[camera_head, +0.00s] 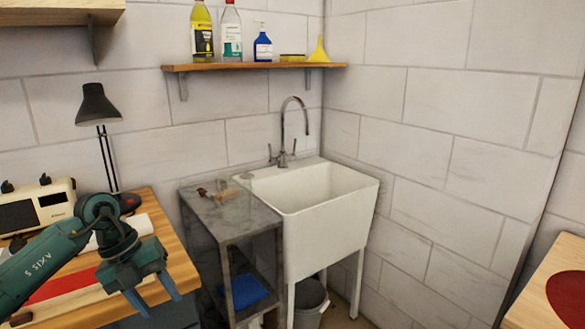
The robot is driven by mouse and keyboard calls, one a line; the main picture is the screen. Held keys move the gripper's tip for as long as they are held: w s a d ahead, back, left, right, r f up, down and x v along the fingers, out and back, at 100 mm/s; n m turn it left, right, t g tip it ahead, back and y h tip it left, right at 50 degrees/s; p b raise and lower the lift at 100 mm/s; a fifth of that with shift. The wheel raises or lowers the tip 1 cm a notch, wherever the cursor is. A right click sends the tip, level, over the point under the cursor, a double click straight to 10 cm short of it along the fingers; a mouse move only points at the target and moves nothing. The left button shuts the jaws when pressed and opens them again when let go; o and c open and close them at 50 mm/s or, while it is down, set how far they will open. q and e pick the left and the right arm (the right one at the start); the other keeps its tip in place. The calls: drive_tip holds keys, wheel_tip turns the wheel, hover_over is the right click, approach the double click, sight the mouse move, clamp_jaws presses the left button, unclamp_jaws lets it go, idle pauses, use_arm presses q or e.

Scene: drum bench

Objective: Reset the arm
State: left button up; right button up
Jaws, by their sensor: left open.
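My left gripper (158,299) hangs at the lower left, on a teal arm that comes in from the left edge. Its two blue fingers point down and are apart, with nothing between them. It is in front of the wooden bench (174,250), near the bench's right front corner. My right gripper is not in view.
A black desk lamp (98,104) and a cream device (36,207) stand on the bench. A grey stone-topped unit (235,217) and a white sink (325,221) are to the right. A shelf (255,66) holds bottles. A wooden top (535,300) is at lower right.

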use_arm(q)
drive_tip(key=s+d+r+n+t+h+p, duration=0.1)
drive_tip(key=s+d+n+t+h, duration=0.15)
drive_tip(key=d+h, duration=0.65)
drive_tip(key=s+d+r+n+t+h+p, duration=0.1)
drive_tip(key=s+d+t+h+p, duration=0.3)
drive_tip(key=d, duration=1)
drive_tip(key=s+a+f+n+t+y, duration=0.1)
drive_tip(key=a+f+n+t+y, duration=0.3)
drive_tip(key=n, duration=0.6)
drive_tip(key=s+a+f+n+t+y, duration=0.1)
drive_tip(key=a+f+n+t+y, duration=0.1)
drive_tip(key=f+n+t+y, duration=0.6)
drive_tip(key=s+a+f+n+g+y, duration=0.1)
drive_tip(key=s+a+f+n+g, duration=0.1)
drive_tip(key=s+f+n+g, duration=0.4)
drive_tip(key=s+f+g, duration=0.1)
drive_tip(key=s+g, duration=0.1)
drive_tip(key=s, duration=0.2)
drive_tip(key=shift+s+y+p, duration=0.25)
drive_tip(key=shift+y+p, duration=0.05)
drive_tip(key=shift+y, duration=0.1)
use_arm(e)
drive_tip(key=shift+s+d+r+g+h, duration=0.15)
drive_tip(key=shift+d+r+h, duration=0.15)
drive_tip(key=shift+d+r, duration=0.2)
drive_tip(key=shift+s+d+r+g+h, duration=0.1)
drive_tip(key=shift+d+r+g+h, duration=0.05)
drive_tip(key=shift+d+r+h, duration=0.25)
